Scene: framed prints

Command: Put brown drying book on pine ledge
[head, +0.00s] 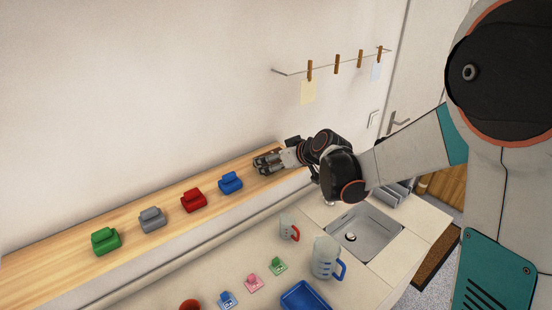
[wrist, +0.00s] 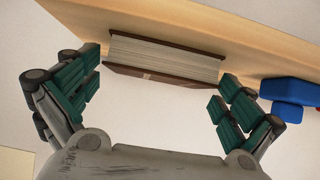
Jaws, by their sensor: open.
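The brown book (wrist: 165,60) shows in the wrist view, with brown covers and pale page edges facing the camera. It seems to lie flat on the pine ledge (wrist: 238,42), which runs along the wall; that view looks upside down. The ledge shows in the head view too (head: 125,222). My gripper (head: 265,163) is at the ledge's right end in the head view, and it hides most of the book there. In the wrist view my gripper (wrist: 160,80) is open, with one finger beyond each end of the book. I cannot tell if either finger touches it.
Blue (head: 230,182), red (head: 193,201), grey (head: 152,219) and green (head: 106,241) objects stand along the ledge. Below are a sink (head: 363,237), a measuring jug (head: 325,257), a cup (head: 288,228) and a blue tray (head: 306,298). Clips hang on a wire (head: 325,67) above.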

